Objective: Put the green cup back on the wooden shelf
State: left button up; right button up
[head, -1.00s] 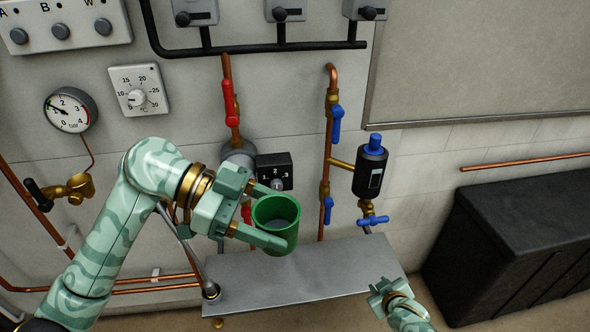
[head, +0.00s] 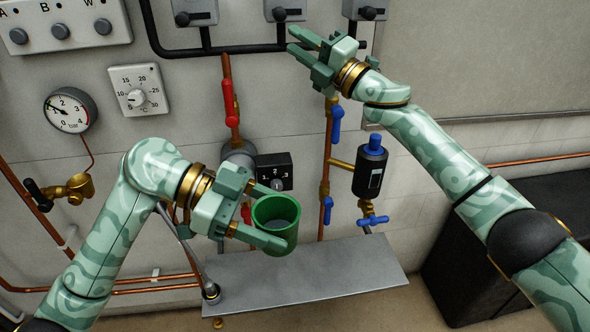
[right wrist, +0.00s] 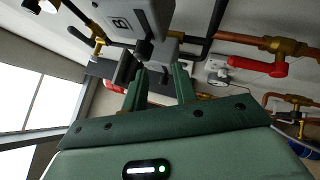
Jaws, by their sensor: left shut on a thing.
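The green cup (head: 264,222) is held upright, open top toward the camera, in the middle of the head view. My left gripper (head: 277,219) is shut on it, one finger on each side. The cup appears above a flat grey shelf (head: 310,275); the gap between them is hard to judge. No surface that is clearly wooden shows. My right gripper (head: 292,41) is raised near the wall boxes at the top, its fingers apart and empty. Its two fingers also show in the right wrist view (right wrist: 160,85), close to a grey box marked B (right wrist: 125,22).
Copper pipes with a red-handled valve (head: 230,103) and blue handles (head: 336,124) run up the wall behind the cup. A black cylinder with a blue cap (head: 370,170) is right of them. A black chest (head: 450,250) stands at the right, partly behind my right arm.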

jog(key=s+a+r+n+g+h, duration=0.1)
jog(key=s+a+r+n+g, duration=0.25)
jog(key=s+n, duration=0.3)
jog(key=s+a+r+n+g+h, duration=0.1)
jog(key=s+a+r+n+g, duration=0.1)
jog(key=s+a+n+g, duration=0.35)
jog(key=s+a+r+n+g, duration=0.2)
jog(key=s+r+n+g, duration=0.15)
jog(key=s+n, duration=0.45)
pick_arm(q)
jog(key=shift+s+a, duration=0.1)
pick_arm(e)
jog(key=n+t+h, duration=0.1)
jog(key=n+h, duration=1.4)
jog(key=h, duration=0.1)
send_over(288, 235)
jog(key=w, duration=0.2)
jog(key=f, duration=1.1)
jog(key=d+f, duration=0.1)
jog(key=f, duration=0.5)
jog(key=shift+s+f, duration=0.2)
jog(key=shift+f, duration=0.05)
jog(key=shift+s+f, duration=0.1)
jog(key=shift+f, duration=0.1)
jog(key=f, duration=0.7)
jog(key=a+f, duration=0.1)
jog(key=f, duration=0.3)
jog(key=shift+w+f, duration=0.2)
jog(key=shift+a, duration=0.1)
grip_shut()
